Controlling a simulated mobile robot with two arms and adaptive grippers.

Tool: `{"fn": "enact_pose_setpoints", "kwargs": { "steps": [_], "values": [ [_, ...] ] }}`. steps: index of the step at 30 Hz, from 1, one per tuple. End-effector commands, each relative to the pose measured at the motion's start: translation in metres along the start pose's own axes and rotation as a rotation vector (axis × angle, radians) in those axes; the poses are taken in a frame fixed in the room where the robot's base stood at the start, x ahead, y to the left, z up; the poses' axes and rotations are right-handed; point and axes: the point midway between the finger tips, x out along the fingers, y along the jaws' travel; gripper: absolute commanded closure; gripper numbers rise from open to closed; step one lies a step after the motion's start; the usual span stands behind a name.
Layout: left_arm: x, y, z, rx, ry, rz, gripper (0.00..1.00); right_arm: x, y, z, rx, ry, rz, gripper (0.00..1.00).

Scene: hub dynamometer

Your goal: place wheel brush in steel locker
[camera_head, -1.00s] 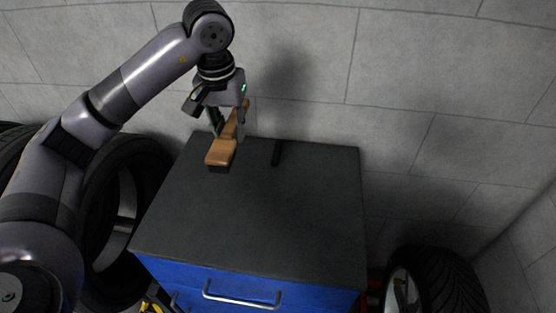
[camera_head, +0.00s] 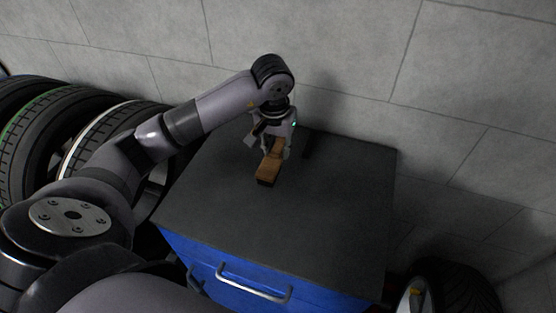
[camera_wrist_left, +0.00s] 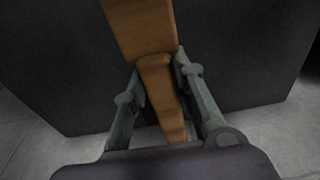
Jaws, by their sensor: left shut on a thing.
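The wheel brush (camera_head: 269,165) has a wooden body, with a dark edge showing under its near end. My left gripper (camera_head: 274,148) is shut on it over the dark top of the blue cabinet. In the left wrist view the brush's wider wooden part (camera_wrist_left: 141,27) points up the picture, and its narrower handle (camera_wrist_left: 162,90) lies between the two fingers of my left gripper (camera_wrist_left: 160,80). I cannot tell whether the brush touches the top. My right gripper is not in view. No steel locker can be made out.
The blue cabinet (camera_head: 240,283) has a flat dark top (camera_head: 320,215), mostly clear. Several tyres (camera_head: 40,135) stand at the left, another tyre (camera_head: 455,285) at the lower right. A grey block wall (camera_head: 340,45) is behind.

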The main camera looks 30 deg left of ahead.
Motion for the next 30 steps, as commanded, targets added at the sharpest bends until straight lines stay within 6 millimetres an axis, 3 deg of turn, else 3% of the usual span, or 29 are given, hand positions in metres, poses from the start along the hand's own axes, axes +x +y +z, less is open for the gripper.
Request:
{"fn": "enact_pose_setpoints", "kwargs": {
  "steps": [15, 27, 28, 30],
  "values": [
    [0.054, 0.001, 0.007, -0.001, -0.001, 0.001, 1.00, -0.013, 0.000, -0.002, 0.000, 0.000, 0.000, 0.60],
    [0.061, 0.000, 0.007, 0.001, 0.003, 0.000, 1.00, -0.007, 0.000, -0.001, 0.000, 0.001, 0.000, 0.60],
    [0.060, 0.000, 0.007, 0.001, 0.002, 0.000, 0.74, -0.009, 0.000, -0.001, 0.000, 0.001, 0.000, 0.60],
    [0.060, 0.000, 0.008, 0.001, 0.002, 0.000, 0.69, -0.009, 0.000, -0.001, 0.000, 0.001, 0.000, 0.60]
  ]
}}
